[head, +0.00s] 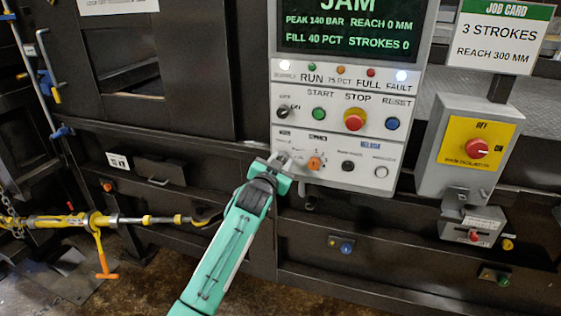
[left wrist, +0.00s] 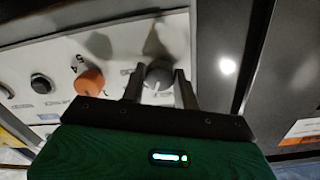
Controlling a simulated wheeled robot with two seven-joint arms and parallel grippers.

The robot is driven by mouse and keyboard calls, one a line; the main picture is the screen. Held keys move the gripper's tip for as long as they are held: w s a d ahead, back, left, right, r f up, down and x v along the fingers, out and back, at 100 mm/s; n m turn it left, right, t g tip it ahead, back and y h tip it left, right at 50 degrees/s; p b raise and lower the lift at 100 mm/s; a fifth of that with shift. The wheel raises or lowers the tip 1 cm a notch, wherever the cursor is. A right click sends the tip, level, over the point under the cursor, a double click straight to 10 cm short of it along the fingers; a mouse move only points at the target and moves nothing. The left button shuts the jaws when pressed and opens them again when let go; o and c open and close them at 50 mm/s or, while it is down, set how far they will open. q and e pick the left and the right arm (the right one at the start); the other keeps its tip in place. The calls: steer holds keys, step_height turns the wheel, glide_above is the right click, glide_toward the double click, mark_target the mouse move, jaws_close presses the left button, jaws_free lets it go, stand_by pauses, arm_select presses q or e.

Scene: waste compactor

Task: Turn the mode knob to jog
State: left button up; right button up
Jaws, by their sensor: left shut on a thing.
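The control panel (head: 335,178) stands ahead of me with two rows of controls. My left gripper (head: 280,161) reaches up to the left end of its lower row. In the left wrist view, a round grey knob (left wrist: 159,75) with a pale pointer line sits between the two fingers of my left gripper (left wrist: 158,88). The fingers are shut on its sides. In the head view the fingers largely hide this knob, and its label is too small to read. My right gripper is not in view.
An orange numbered knob (head: 315,163) sits close to the right of my gripper, with a black button (head: 348,167) beyond. Above are a red stop button (head: 355,119) and a screen (head: 348,30) reading JAM. A red main switch (head: 477,148) is farther right.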

arm_select(q)
steer(key=m+p, duration=0.1)
steer(key=m, duration=0.5)
steer(key=shift+r, duration=0.1)
steer(key=m+p, duration=0.1)
steer(key=m, duration=0.2)
steer(key=shift+m+p, duration=0.4)
steer(key=shift+m, duration=1.1)
steer(key=o, duration=1)
steer(key=shift+c, duration=0.2)
steer(key=shift+s, duration=0.1)
